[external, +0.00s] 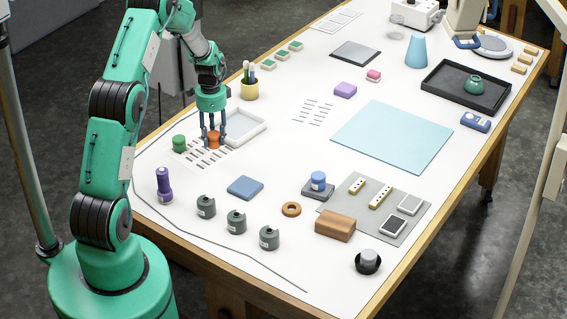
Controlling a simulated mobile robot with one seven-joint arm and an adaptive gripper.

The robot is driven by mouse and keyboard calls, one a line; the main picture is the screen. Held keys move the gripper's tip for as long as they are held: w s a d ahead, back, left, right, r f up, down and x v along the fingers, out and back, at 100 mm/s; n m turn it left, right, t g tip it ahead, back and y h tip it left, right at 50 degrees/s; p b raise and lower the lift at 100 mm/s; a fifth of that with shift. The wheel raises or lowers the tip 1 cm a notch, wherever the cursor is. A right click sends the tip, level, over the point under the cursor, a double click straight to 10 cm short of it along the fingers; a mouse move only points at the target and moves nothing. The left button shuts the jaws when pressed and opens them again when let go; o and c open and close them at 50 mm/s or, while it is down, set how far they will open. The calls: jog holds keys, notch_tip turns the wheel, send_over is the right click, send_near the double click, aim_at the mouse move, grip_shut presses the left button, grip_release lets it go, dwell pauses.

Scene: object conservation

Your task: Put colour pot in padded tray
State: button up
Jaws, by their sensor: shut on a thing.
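My gripper (213,133) points straight down at the left of the table and is shut on a small orange colour pot (213,142). The pot is upright among its fingers, at or just above a white card with dark marks (190,157). A green pot (179,142) stands just left of it on the card. A shallow white-rimmed tray with a grey inside (262,126), which looks like the padded tray, lies just behind and right of my gripper. It looks empty, and my gripper partly hides its left side.
A yellow cup of brushes (249,88) stands behind the tray. A purple bottle (163,184), several dark jars (237,222) and a blue block (245,188) are in front. A black tray (432,90) holding a green vase is far right.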

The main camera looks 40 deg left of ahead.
jog(key=p, duration=0.3)
send_over(232, 132)
jog(key=shift+a+f, duration=0.15)
jog(key=shift+f, duration=0.6)
dwell(0.3)
jog(key=shift+f+p, duration=0.3)
jog(key=shift+f, duration=1.45)
jog(key=shift+f, duration=0.2)
jog(key=o, duration=0.9)
